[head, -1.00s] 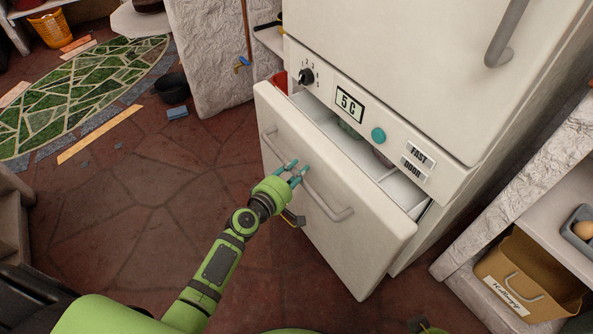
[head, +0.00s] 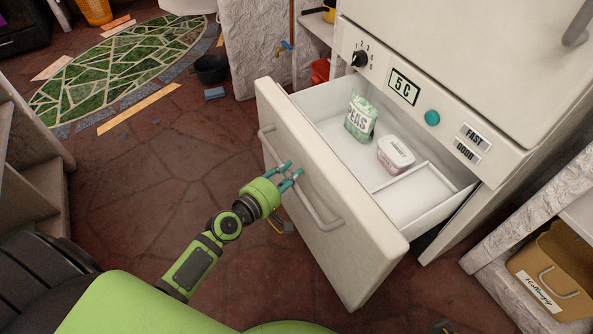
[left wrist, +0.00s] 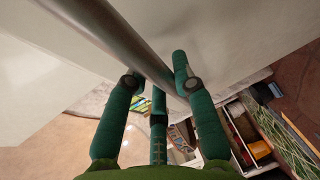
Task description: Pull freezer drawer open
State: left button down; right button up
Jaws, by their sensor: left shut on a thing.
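The freezer drawer (head: 340,235) is pulled well out from the white fridge-freezer. Inside it a green bag of peas (head: 360,117) and a pale tub (head: 396,155) show beside a low divider. The drawer handle (head: 318,208) is a long grey bar across its front. My left gripper (head: 289,171) is shut on the handle, near the middle of the bar. In the left wrist view the handle bar (left wrist: 125,45) runs between my green fingers.
The fridge panel has a dial, a display (head: 404,87) and a teal button. A dark bowl (head: 211,69) sits on the stone floor, which is mostly clear at left.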

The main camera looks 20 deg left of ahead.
pick_arm(q)
jog(key=shift+s+a, duration=0.55)
jog(key=shift+s, duration=0.15)
pick_arm(e)
jog(key=shift+s+a+r, duration=0.25)
jog(key=shift+s+r, duration=0.1)
jog(key=shift+s, duration=0.2)
pick_arm(q)
jog(key=c, duration=1)
grip_release()
pick_arm(e)
jog(key=shift+w, duration=0.15)
pick_arm(q)
jog(key=v, duration=1.2)
jog(key=shift+d, duration=0.1)
